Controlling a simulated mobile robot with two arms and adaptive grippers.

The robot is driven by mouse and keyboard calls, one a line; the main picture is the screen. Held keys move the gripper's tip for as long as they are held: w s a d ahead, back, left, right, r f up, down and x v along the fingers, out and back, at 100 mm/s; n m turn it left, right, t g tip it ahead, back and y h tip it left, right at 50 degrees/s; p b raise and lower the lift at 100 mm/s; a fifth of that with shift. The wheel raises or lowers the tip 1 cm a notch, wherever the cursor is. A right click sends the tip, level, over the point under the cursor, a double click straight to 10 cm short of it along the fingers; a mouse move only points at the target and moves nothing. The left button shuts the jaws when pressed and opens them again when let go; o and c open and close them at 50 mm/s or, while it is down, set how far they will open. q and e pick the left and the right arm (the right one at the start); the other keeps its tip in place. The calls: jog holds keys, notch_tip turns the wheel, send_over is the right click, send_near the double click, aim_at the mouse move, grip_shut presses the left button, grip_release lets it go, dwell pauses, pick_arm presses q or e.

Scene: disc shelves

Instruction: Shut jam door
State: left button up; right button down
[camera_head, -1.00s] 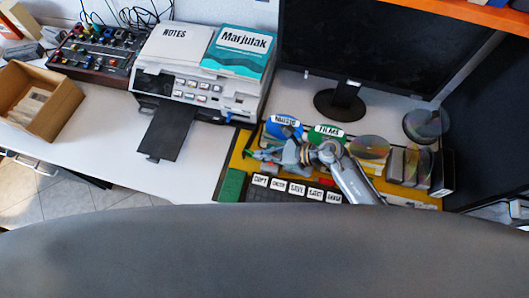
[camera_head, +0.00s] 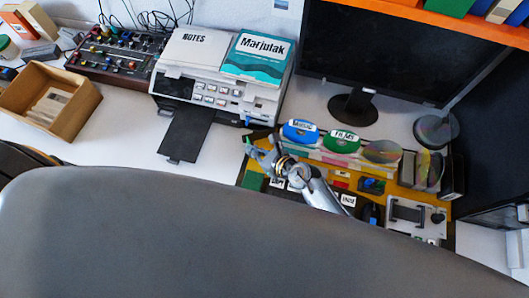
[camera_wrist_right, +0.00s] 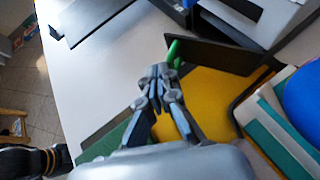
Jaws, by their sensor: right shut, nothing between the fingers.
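The jam door appears to be the dark upright panel with a green tab by the printer. In the right wrist view the panel (camera_wrist_right: 222,57) stands out at an angle near the printer body (camera_wrist_right: 262,18). Its green tab (camera_wrist_right: 174,52) is just beyond my fingertips; I cannot tell whether they touch. My right gripper (camera_wrist_right: 158,76) is shut and empty, over the edge of the yellow mat. In the head view my right gripper (camera_head: 254,149) is at the right front corner of the printer (camera_head: 222,98), close to the green tab (camera_head: 247,140). My left gripper is out of view.
A black paper tray (camera_head: 186,134) sticks out from the printer's front. Blue (camera_head: 300,131) and green (camera_head: 342,142) labelled discs stand right of my gripper on the yellow mat (camera_head: 408,177). A monitor (camera_head: 385,55) stands behind.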

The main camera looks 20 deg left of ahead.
jog(key=shift+w+a, duration=0.35)
jog(key=shift+a, duration=0.25)
jog(key=shift+w+a, duration=0.3)
jog(key=shift+a, duration=0.25)
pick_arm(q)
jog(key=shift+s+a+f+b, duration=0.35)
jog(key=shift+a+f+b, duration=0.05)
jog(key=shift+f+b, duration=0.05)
pick_arm(e)
jog(key=shift+w+a, duration=1.05)
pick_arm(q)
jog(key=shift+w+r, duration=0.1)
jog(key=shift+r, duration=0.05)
pick_arm(e)
jog(key=shift+r, duration=0.1)
